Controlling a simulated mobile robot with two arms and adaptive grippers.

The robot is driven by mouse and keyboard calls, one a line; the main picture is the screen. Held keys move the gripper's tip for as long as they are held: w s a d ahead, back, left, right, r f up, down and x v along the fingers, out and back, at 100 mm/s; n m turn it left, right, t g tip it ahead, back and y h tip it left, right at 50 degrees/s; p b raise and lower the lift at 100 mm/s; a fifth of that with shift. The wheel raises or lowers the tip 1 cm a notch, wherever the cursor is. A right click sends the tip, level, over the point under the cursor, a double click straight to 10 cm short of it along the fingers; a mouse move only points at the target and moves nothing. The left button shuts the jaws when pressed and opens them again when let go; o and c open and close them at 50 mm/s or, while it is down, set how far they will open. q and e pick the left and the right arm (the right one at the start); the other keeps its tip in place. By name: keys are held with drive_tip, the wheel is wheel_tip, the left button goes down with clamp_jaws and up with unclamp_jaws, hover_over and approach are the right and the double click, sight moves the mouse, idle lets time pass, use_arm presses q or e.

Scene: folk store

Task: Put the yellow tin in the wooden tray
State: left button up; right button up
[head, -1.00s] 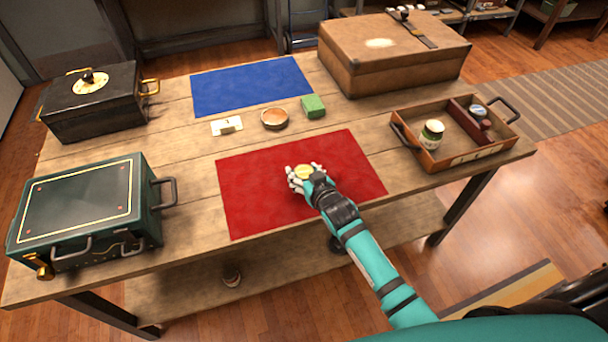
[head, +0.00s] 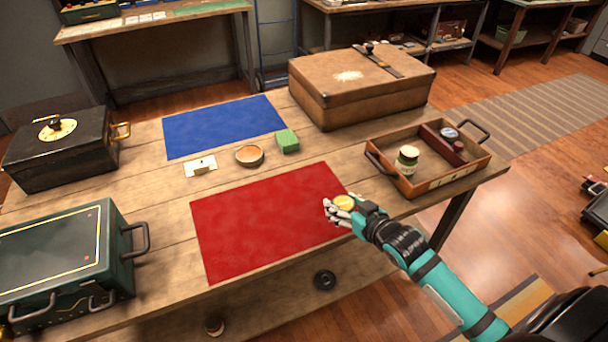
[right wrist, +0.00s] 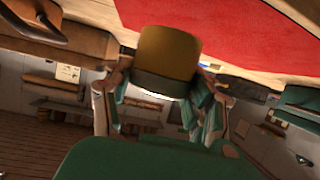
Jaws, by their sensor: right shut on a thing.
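The yellow tin (head: 345,202) is held in my right gripper (head: 341,208), near the right edge of the red mat in the head view. In the right wrist view the tin (right wrist: 168,55) sits between the fingers (right wrist: 165,92), which are shut on it. The wooden tray (head: 412,185) is on the right of the table, behind and to the right of the gripper. It holds a jar with a pale lid (head: 407,158) in its left part, and small dark items beyond a red-brown divider. My left gripper is not in view.
The red mat (head: 255,220) and blue mat (head: 222,126) lie flat. A brown case (head: 360,92) stands behind the tray. A green block (head: 288,140), round bowl (head: 249,155) and small pale plate (head: 200,166) lie mid-table. Dark (head: 62,158) and green (head: 60,262) boxes stand left.

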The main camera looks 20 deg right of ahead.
drive_tip(key=shift+s+d, duration=0.1)
drive_tip(key=shift+d, duration=0.1)
drive_tip(key=s+a+r, duration=0.1)
drive_tip(key=a+r, duration=0.3)
drive_tip(key=a, duration=0.3)
drive_tip(key=shift+s+r, duration=0.15)
drive_tip(key=shift+s, duration=0.15)
drive_tip(key=shift+m+h, duration=0.5)
drive_tip(key=shift+h, duration=0.1)
drive_tip(key=s+a+r, duration=0.1)
drive_tip(key=r, duration=0.1)
drive_tip(key=s+a+r, duration=0.1)
drive_tip(key=a+r, duration=0.1)
drive_tip(key=r, duration=0.1)
drive_tip(key=s+a+r, duration=0.1)
drive_tip(key=s+r, duration=0.1)
drive_tip(key=r, duration=0.1)
drive_tip(key=shift+a+r, duration=0.2)
drive_tip(key=shift+s+d+r, duration=0.1)
drive_tip(key=shift+s+r, duration=0.15)
